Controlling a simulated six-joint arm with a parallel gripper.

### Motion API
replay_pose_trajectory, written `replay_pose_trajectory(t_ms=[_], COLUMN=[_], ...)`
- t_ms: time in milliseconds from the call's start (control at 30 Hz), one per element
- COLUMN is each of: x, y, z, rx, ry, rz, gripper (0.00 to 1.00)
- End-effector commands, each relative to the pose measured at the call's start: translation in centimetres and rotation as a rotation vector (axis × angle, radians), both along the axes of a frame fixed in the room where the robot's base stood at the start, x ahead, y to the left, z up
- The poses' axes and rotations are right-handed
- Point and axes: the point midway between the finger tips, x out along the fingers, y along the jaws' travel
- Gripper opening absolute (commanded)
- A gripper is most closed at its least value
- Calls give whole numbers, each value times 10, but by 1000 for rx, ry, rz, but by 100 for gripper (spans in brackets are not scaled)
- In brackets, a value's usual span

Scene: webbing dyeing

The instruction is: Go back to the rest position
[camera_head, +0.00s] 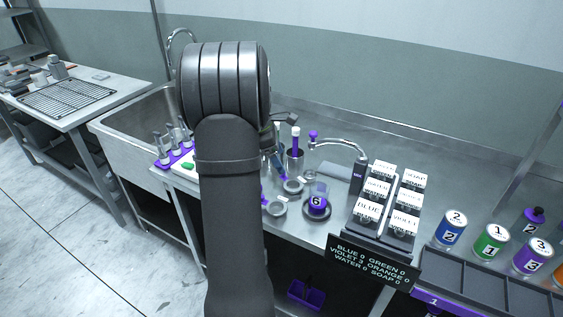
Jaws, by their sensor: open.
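My arm rises through the middle of the head view and covers part of the bench. My gripper's fingers are hidden behind the arm. A small dark piece peeks out to the right of the arm, and I cannot tell whether it belongs to the gripper. A clear beaker with purple contents marked 6 (317,201) stands on a dark round base on the steel bench (335,232).
Labelled blocks (377,190) stand on a rack above a display (373,262) reading VIOLET 3, others 0. Blue (450,229), green (491,241) and purple (532,255) cans stand at right. A tap (340,143), sink (137,122) and wire rack (67,97) also show.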

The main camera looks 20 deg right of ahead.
Motion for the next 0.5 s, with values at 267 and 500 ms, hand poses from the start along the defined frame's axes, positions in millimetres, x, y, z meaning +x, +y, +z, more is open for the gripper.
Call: replay_pose_trajectory(t_ms=[267, 500], x=[0, -2], y=[0, -8], z=[-1, -20], rx=[0, 1], ry=[0, 4], rz=[0, -1], gripper=[80, 80])
